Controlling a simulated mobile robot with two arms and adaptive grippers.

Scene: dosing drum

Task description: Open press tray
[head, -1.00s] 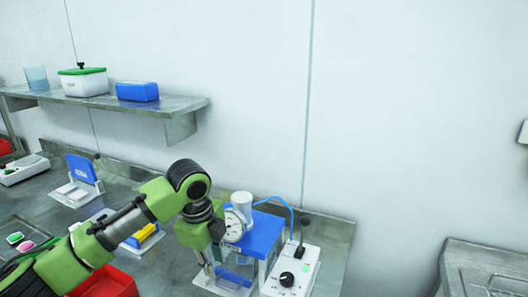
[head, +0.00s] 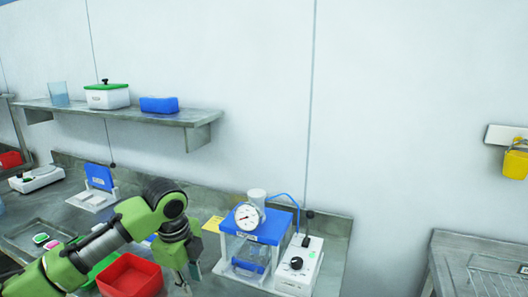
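A bench device with a blue top (head: 262,228), a round dial gauge and a clear lower chamber stands on a white base at the middle of the bench. I cannot tell for certain that it is the press, and no tray shows clearly as open in it. My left gripper (head: 186,279) points down to the left of this device, apart from it, near the bottom of the picture. Its fingers are small and partly hidden by my wrist, so its opening is unclear. My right gripper is out of view.
A white control box (head: 297,264) with a black knob stands right of the device. A red bin (head: 130,276) is by my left arm. A blue-lidded unit (head: 98,178) stands farther left. A shelf (head: 190,117) holds containers above the bench.

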